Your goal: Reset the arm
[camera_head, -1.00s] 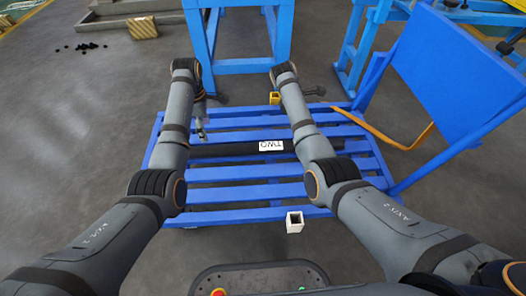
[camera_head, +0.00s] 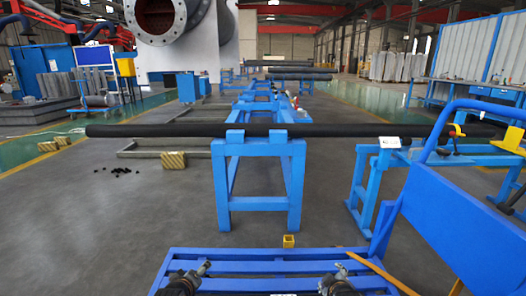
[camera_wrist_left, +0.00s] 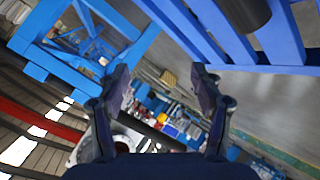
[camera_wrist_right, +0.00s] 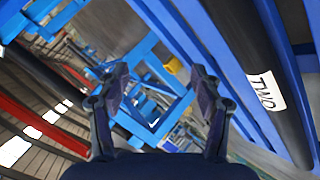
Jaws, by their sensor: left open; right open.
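My left gripper (camera_head: 192,272) shows at the bottom of the head view, above the blue slatted cart (camera_head: 225,265). My right gripper (camera_head: 335,278) is to its right over the same cart. In the left wrist view the left fingers (camera_wrist_left: 160,80) are spread with nothing between them. In the right wrist view the right fingers (camera_wrist_right: 160,78) are also spread and empty. Most of both arms lies below the head view's edge. A large grey flanged shell (camera_head: 187,22) stands far back in the head view.
A long black pipe (camera_head: 330,130) lies across a blue stand (camera_head: 258,149) ahead. A small yellow block (camera_head: 289,241) is at the cart's far edge. The cart's blue panel (camera_head: 455,225) rises on the right. A label reading TWO (camera_wrist_right: 266,92) shows in the right wrist view. Open floor lies left.

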